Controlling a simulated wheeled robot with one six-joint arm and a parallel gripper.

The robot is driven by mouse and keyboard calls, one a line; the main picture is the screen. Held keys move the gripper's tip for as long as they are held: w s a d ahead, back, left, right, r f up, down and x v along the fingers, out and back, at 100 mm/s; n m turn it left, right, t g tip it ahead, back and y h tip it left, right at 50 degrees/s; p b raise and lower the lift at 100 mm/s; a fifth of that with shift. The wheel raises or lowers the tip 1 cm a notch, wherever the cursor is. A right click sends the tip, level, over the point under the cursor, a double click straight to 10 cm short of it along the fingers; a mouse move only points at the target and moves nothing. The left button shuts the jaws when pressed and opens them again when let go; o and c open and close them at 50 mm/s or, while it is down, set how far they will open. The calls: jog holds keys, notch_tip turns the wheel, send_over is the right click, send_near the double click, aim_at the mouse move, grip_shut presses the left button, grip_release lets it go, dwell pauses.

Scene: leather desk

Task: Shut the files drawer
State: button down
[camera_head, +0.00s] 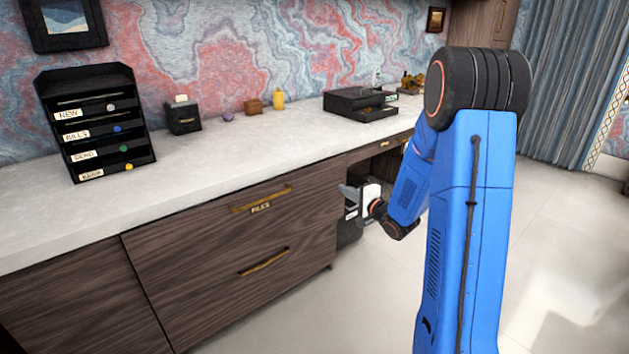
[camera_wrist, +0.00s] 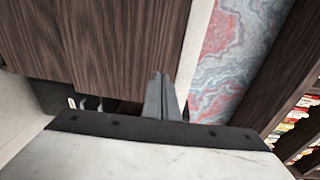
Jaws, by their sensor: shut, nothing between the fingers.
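The files drawer (camera_head: 215,228) is the upper wood-grain front of the cabinet under the counter in the head view. It has a FILES label and a brass handle (camera_head: 261,199). Its front looks about level with the lower drawer front, and I see no clear gap; a small gap cannot be ruled out. My gripper (camera_head: 349,190) is just right of the drawer's right edge, apart from the handle. In the wrist view my gripper (camera_wrist: 160,77) shows shut and empty, its fingers in front of dark wood panels (camera_wrist: 110,40). Whether it touches wood cannot be told.
The white counter (camera_head: 215,165) bears a labelled black tray stack (camera_head: 98,120), a black box (camera_head: 183,117) and a black organiser (camera_head: 357,103). A lower drawer with a brass handle (camera_head: 264,262) is below. The floor (camera_head: 560,230) at the right is clear.

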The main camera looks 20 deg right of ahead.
aim_at(308, 176)
jog(key=s+a+n+y, duration=0.1)
jog(key=s+a+y, duration=0.1)
jog(key=s+a, duration=0.1)
jog(key=shift+t, duration=0.3)
jog(key=x, duration=1.4)
jog(key=shift+a+r, duration=0.1)
jog(key=shift+r, duration=0.15)
